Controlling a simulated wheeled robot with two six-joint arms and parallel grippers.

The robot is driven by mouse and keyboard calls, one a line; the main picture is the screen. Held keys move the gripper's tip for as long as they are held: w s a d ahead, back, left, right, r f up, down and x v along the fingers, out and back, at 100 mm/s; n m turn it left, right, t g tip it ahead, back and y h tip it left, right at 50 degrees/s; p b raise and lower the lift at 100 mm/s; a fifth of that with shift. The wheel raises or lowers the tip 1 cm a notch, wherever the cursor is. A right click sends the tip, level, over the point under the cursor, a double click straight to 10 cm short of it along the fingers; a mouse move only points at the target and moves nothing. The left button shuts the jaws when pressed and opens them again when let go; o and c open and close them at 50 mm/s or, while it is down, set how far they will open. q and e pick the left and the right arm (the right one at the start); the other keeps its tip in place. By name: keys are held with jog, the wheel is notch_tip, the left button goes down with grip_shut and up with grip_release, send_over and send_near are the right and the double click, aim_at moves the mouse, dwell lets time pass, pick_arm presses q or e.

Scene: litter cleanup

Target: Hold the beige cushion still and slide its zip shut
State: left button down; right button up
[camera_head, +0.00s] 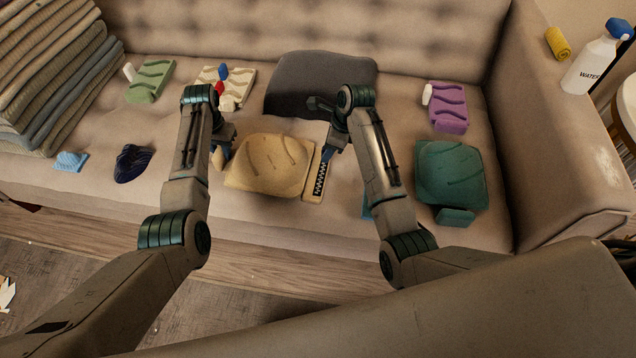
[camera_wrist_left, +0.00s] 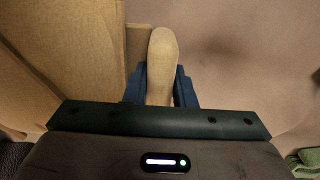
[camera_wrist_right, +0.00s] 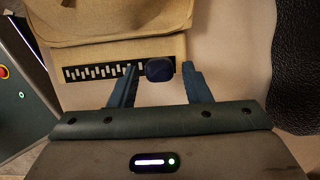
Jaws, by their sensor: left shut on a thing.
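The beige cushion (camera_head: 268,160) lies on the sofa seat, with a zip strip (camera_head: 320,178) along its right side. The cushion also fills the upper left of the left wrist view (camera_wrist_left: 70,50). My left gripper (camera_head: 222,150) is at the cushion's left side, shut on a rounded beige tab (camera_wrist_left: 162,62). My right gripper (camera_wrist_right: 160,85) is open at the zip. A dark blue zip slider (camera_wrist_right: 160,69) sits between its fingers, with gaps on both sides. White teeth on a black band (camera_wrist_right: 95,72) show to the slider's left in the right wrist view.
A dark grey cushion (camera_head: 315,80) lies behind, and a green cushion (camera_head: 450,172) to the right. Purple (camera_head: 448,105), light green (camera_head: 150,80) and cream (camera_head: 240,78) pieces lie along the back. A dark blue shell-like item (camera_head: 133,163) lies left. Folded blankets (camera_head: 55,80) are stacked far left.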

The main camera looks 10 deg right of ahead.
pick_arm(q)
jog(key=shift+s+f, duration=0.1)
jog(key=shift+f, duration=0.1)
pick_arm(e)
jog(key=shift+r, duration=3.95)
pick_arm(q)
jog(key=c, duration=1.1)
grip_release()
jog(key=shift+r, duration=0.1)
jog(key=shift+r, duration=0.1)
jog(key=shift+r, duration=3.7)
